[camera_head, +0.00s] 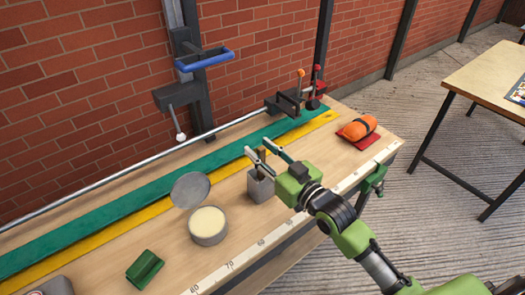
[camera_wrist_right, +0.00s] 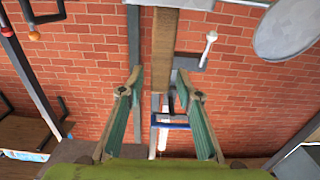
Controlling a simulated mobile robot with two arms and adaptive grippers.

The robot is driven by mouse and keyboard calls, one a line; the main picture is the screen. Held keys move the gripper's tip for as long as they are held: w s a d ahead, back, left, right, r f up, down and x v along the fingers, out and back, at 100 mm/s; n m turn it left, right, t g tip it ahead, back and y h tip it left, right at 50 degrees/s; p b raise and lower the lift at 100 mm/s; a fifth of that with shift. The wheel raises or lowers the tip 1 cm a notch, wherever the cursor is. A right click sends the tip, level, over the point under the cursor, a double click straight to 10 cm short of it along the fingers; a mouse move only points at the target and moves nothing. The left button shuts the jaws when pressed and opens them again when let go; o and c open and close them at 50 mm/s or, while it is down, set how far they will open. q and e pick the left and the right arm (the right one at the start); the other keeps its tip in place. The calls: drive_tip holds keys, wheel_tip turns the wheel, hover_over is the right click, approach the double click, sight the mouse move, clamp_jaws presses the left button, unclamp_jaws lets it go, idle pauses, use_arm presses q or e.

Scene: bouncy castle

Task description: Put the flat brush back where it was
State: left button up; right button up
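My right gripper (camera_head: 258,149) is above a small grey holder (camera_head: 261,188) on the workbench. Its two fingers are spread in the right wrist view (camera_wrist_right: 160,85). A flat brown piece (camera_wrist_right: 165,45), apparently the flat brush's handle, reaches in from the top of that view, with its end between the fingertips. A gap shows beside it, so I see no firm grip. In the head view a little brown (camera_head: 260,160) shows at the holder, partly hidden by the fingers. The brush's lower part cannot be made out. My left gripper is not in view.
An open tin (camera_head: 208,226) and its round lid (camera_head: 190,190) are left of the holder. A green block (camera_head: 145,268) lies nearer the front left. An orange roll (camera_head: 357,128) rests on a red cloth at the right end. A blue-handled fixture (camera_head: 205,60) stands by the wall.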

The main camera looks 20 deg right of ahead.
drive_tip(key=shift+r, duration=0.2)
drive_tip(key=shift+s+d+f, duration=0.1)
drive_tip(key=shift+s+f, duration=0.1)
drive_tip(key=shift+s, duration=0.1)
drive_tip(key=b+v, duration=0.1)
drive_tip(key=v, duration=1)
drive_tip(key=shift+s+r+b, duration=0.2)
drive_tip(key=shift+b, duration=0.2)
